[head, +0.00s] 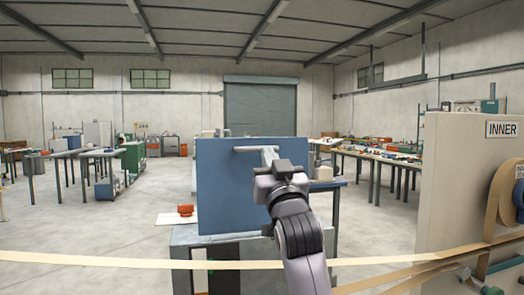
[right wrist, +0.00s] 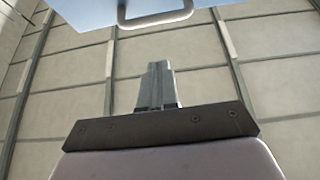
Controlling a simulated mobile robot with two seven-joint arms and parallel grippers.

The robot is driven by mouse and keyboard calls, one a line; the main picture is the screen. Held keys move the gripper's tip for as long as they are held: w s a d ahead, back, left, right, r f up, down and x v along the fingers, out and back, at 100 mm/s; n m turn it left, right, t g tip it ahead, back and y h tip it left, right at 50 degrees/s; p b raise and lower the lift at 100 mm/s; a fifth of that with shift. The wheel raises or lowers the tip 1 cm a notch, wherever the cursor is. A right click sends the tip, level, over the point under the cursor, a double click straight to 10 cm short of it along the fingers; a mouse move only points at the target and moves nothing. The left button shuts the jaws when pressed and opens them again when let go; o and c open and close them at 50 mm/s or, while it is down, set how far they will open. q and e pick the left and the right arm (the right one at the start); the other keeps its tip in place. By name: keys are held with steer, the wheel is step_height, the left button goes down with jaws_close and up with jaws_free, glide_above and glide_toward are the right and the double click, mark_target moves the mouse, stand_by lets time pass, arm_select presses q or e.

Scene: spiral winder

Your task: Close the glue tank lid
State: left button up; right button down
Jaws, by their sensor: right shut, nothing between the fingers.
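The glue tank lid, a flat blue panel (head: 225,195), stands upright in the middle of the head view, so it is open. A pale bar handle (head: 245,149) runs along its upper part. In the right wrist view the lid's edge (right wrist: 80,14) and handle (right wrist: 155,19) show at the top. My right gripper (head: 269,154) reaches up in front of the lid, close to the handle's right end. Its fingers (right wrist: 158,68) are shut and empty, with a gap to the handle in the right wrist view. My left gripper is not in view.
A grey cabinet (head: 222,250) stands below the lid. A tan paper strip (head: 110,262) crosses the foreground. At right stand a beige panel marked INNER (head: 455,180) and a tan paper roll (head: 504,200). A red-orange item (head: 185,210) lies left of the lid.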

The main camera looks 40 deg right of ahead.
steer(key=w+d+p, duration=0.1)
steer(key=w+d, duration=0.2)
steer(key=w, duration=0.2)
steer(key=shift+w, duration=0.3)
steer(key=shift+w+d+r, duration=0.1)
steer(key=shift+d+r, duration=0.05)
